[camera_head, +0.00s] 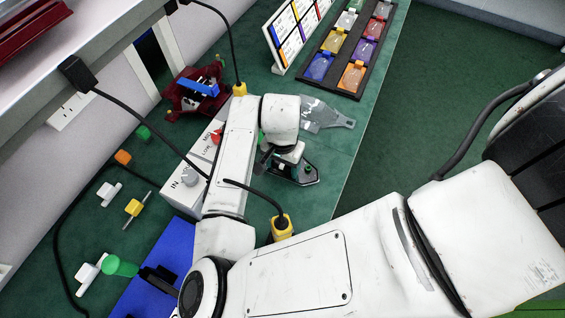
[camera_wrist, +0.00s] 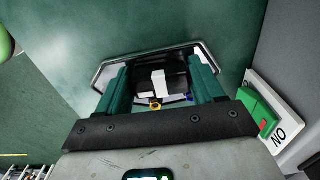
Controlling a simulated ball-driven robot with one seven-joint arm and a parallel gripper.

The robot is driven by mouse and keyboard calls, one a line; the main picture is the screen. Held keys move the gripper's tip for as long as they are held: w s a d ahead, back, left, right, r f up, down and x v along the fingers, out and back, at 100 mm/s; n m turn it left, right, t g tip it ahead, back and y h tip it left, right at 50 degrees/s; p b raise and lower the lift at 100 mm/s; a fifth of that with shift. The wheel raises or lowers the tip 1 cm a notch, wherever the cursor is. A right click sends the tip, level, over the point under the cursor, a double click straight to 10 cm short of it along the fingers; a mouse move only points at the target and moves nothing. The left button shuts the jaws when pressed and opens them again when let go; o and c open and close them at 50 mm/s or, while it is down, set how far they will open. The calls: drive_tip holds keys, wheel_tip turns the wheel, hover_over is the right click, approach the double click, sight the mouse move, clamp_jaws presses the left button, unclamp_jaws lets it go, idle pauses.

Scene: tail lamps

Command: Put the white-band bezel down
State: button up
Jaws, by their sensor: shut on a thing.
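My gripper (camera_wrist: 158,92) shows in the wrist view with two teal fingers, shut on a dark bezel with a pale silvery rim (camera_wrist: 222,62). A white band (camera_wrist: 158,80) shows on the dark part between the fingers, so I take this for the white-band bezel. The green bench top lies beyond it; I cannot tell whether the bezel touches it. In the head view my gripper (camera_head: 290,168) is low over the bench near its right edge, and my arm partly hides the bezel.
A clear lamp part (camera_head: 325,117) lies near the bench edge. A dark tray (camera_head: 347,62) of coloured lenses and a label board (camera_head: 294,30) stand behind. A red fixture (camera_head: 196,92) is at back left. A green ON switch (camera_wrist: 258,108) is close on the right in the wrist view.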

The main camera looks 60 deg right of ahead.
sight(282, 165)
drive_tip(key=shift+f, duration=0.2)
drive_tip(key=o, duration=1.2)
drive_tip(key=shift+c, duration=0.2)
drive_tip(key=shift+r, duration=0.1)
wheel_tip(282, 165, up, 12)
drive_tip(key=shift+r, duration=0.1)
